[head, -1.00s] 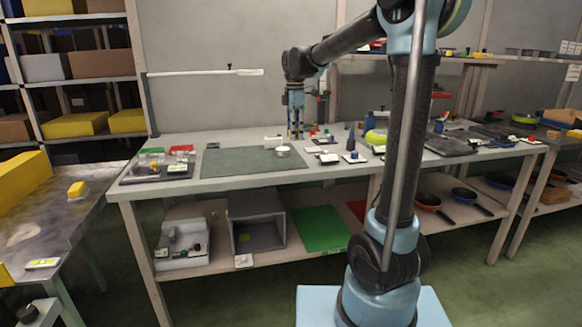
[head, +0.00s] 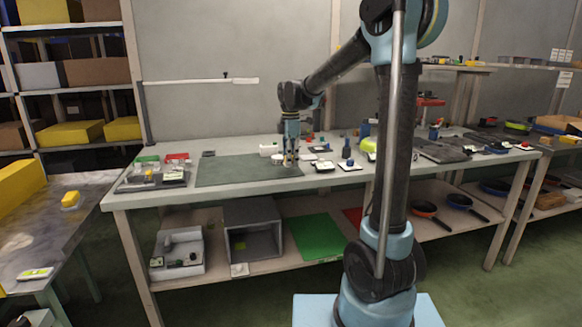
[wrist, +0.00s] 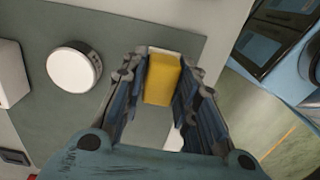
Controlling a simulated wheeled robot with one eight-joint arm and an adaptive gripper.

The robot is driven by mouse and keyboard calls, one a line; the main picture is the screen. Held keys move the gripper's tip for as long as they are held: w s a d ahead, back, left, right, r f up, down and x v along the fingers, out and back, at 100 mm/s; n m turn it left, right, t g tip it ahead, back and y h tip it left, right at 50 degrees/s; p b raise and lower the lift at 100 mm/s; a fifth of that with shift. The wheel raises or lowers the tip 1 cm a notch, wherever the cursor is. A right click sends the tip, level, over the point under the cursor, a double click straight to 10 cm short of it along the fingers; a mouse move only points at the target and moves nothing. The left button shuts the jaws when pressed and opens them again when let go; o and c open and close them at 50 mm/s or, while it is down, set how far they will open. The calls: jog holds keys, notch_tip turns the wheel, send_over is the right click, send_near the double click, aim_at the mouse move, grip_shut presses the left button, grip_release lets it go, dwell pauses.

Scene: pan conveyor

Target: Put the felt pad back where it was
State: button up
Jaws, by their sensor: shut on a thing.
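My gripper (head: 291,162) is low over the right part of the dark green mat (head: 222,172) on the workbench. In the wrist view its fingers (wrist: 163,84) are shut on a yellow block (wrist: 162,79), which I take to be the felt pad, though its material is hard to tell. A white flat patch shows just beneath and around the block, near the mat's edge. Whether the block touches the surface is unclear. In the head view the block is too small to make out.
A round white tin (wrist: 72,70) stands on the mat left of the fingers, and a white box (wrist: 10,74) stands farther left. Trays with small parts (head: 155,177) lie at the bench's left end. Several small items crowd the bench right of my gripper. The mat's left part is clear.

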jog(key=shift+f, duration=1.35)
jog(key=shift+f, duration=0.1)
jog(key=o, duration=1)
